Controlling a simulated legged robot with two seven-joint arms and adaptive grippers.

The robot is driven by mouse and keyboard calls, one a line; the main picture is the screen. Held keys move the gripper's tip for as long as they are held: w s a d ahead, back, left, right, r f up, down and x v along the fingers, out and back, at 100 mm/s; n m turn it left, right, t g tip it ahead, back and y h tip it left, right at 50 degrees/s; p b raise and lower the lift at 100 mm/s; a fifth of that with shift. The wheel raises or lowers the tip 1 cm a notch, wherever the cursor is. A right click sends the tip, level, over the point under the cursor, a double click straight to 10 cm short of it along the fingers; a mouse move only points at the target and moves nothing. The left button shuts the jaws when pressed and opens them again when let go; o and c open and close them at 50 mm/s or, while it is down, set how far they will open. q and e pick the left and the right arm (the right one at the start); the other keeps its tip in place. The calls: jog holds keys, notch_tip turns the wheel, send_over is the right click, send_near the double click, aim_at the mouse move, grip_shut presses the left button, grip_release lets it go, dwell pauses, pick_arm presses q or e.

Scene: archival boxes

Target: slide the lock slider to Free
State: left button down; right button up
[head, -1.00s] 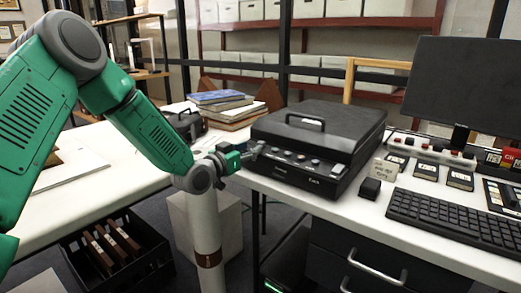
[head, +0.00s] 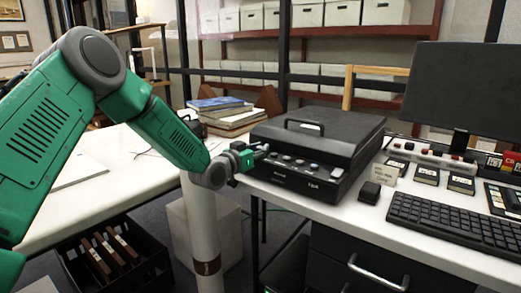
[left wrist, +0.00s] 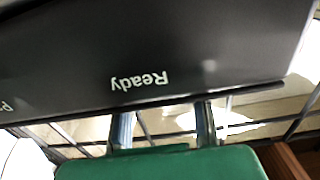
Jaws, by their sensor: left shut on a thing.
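The black box device (head: 318,140) with a top handle stands at the left end of the right desk. Its sloped front panel carries several small knobs and buttons. My left gripper (head: 262,151) reaches the left end of that panel, with its fingers shut on a small part there that I take to be the lock slider; the fingers hide it. In the left wrist view, the device's dark face (left wrist: 200,45) fills the upper part with an upside-down "Ready" label, and the fingertips pass out of sight behind its edge. A Free mark cannot be made out. My right gripper is not in view.
A small black block (head: 370,192), a paper card (head: 386,173), a keyboard (head: 445,220) and a monitor (head: 462,92) stand right of the device. Books (head: 225,115) lie on the left table behind my gripper. A gap separates the two tables.

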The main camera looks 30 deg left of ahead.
aim_at(254, 142)
pick_arm(q)
jog(key=a, duration=0.5)
jog(key=shift+w+r+p, duration=0.15)
jog(key=shift+w+p, duration=0.05)
jog(key=shift+p, duration=0.2)
jog(key=c, duration=1.6)
grip_release()
jog(key=shift+o, duration=0.8)
jog(key=shift+a, duration=0.1)
jog(key=s+a, duration=0.1)
jog(key=s, duration=1.1)
jog(key=shift+f, duration=0.2)
